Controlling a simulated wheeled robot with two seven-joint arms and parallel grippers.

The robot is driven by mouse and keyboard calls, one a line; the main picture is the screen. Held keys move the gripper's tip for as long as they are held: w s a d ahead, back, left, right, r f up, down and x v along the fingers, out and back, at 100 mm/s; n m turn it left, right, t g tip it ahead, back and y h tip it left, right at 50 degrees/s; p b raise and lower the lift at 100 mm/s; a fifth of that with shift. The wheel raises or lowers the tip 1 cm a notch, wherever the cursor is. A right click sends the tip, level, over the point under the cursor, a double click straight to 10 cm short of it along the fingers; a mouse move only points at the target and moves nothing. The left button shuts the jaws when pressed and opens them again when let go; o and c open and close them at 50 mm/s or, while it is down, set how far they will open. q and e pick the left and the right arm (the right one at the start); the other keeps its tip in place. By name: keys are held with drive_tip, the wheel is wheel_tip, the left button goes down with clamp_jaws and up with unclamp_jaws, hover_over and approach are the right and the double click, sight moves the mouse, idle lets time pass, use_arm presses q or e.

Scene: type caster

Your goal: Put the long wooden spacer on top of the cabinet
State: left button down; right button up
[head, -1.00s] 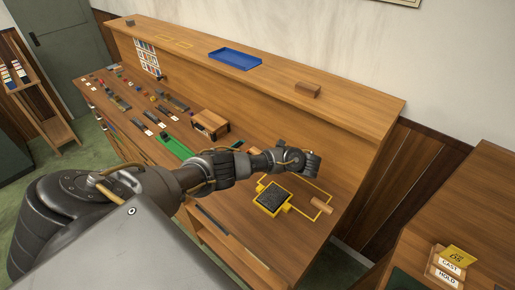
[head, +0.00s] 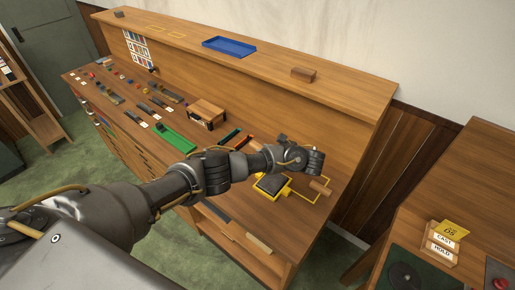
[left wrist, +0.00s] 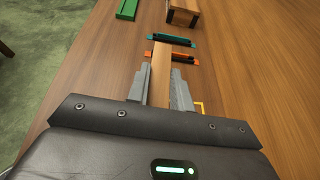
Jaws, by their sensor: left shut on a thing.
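My left gripper (left wrist: 160,92) is shut on a long wooden spacer (left wrist: 161,72), a pale brown bar that sticks out forward between the grey fingers in the left wrist view. In the head view my left gripper (head: 272,150) is over the worktop and largely hidden by my own wrist; a bit of the spacer (head: 254,145) shows beside it. I cannot tell whether the spacer touches the worktop. The cabinet's top (head: 345,92) is the long raised wooden ledge along the wall, behind and above the gripper. My right gripper is not in view.
The ledge holds a blue tray (head: 229,47) and a small wooden block (head: 303,75), with bare wood between and beside them. An orange rack (left wrist: 172,56) and a green rack (left wrist: 171,40) lie just beyond the spacer. A dark pad (head: 271,184) sits at the worktop's right.

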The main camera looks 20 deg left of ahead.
use_arm(q)
drive_tip(key=d+m+t+b, duration=0.1)
drive_tip(key=d+f+m+t+h+b, duration=0.1)
drive_tip(key=t+b, duration=0.1)
drive_tip(key=shift+w+f+m, duration=0.1)
drive_tip(key=shift+f+m, duration=0.1)
drive_tip(key=shift+m, duration=0.2)
drive_tip(key=r+m+t+h+b, duration=0.1)
drive_tip(key=d+r+m+t+h+b, duration=0.1)
drive_tip(key=m, duration=0.1)
drive_tip(key=r+m+t+h+b, duration=0.1)
drive_tip(key=shift+s+d+r+t+h, duration=0.1)
drive_tip(key=shift+s+d+t+h, duration=0.05)
drive_tip(key=shift+s+t+h, duration=0.25)
drive_tip(key=s+a+r+m+t+h+b, duration=0.2)
drive_tip(key=s+r+m+h+b, duration=0.4)
drive_tip(key=r, duration=0.5)
drive_tip(key=shift+s+a+r+m+t+h, duration=0.2)
drive_tip(key=shift+s+r+m+t+h, duration=0.1)
drive_tip(key=shift+s+m+h, duration=0.6)
